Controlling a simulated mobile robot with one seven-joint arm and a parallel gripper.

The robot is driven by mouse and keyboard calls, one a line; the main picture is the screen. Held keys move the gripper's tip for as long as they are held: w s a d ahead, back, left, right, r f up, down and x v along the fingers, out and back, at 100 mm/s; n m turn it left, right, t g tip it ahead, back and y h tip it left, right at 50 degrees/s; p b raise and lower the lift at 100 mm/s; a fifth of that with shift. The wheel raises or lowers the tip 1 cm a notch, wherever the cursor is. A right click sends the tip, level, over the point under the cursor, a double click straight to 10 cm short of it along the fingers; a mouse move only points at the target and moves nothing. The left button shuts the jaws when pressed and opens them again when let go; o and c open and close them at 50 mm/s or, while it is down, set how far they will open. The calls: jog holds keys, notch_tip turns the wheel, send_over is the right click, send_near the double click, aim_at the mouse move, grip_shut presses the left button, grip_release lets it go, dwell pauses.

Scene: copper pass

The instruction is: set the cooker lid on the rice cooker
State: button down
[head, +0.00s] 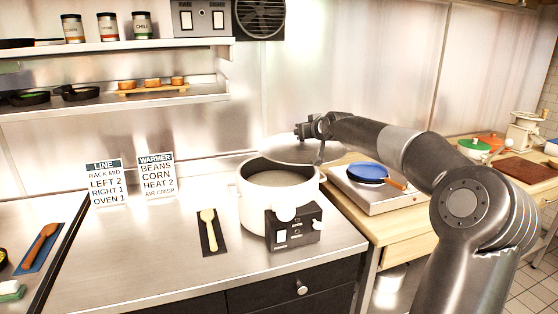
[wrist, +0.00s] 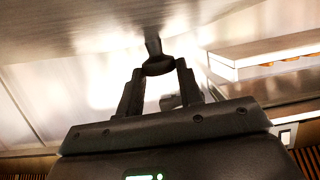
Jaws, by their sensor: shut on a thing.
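The rice cooker (head: 256,207) is a white pot with a dark control box, standing open on the steel counter. Its pale inside shows from above. The grey cooker lid (head: 290,150) is held tilted above the back right of the cooker's rim, apart from a seated position; whether its edge touches the rim I cannot tell. My gripper (head: 312,128) is shut on the lid's knob. In the wrist view my gripper (wrist: 158,80) grips the dark knob (wrist: 157,66), and the lid's underside or top fills the upper left (wrist: 80,25).
A wooden spoon on a dark mat (head: 222,243) lies left of the cooker. Two sign cards (head: 155,177) stand behind it. A blue pan (head: 366,173) sits on a burner to the right. Shelves (head: 110,90) hang at upper left.

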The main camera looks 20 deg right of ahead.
aim_at(281, 142)
jog(key=w+a+f, duration=0.1)
jog(key=w+a, duration=0.1)
jog(key=w+a+f, duration=0.4)
jog(key=shift+a+f, duration=0.1)
jog(key=shift+a, duration=0.2)
jog(key=shift+f, duration=2.05)
jog(key=shift+f, duration=0.15)
jog(key=c, duration=1)
grip_release()
jog(key=shift+f, duration=0.1)
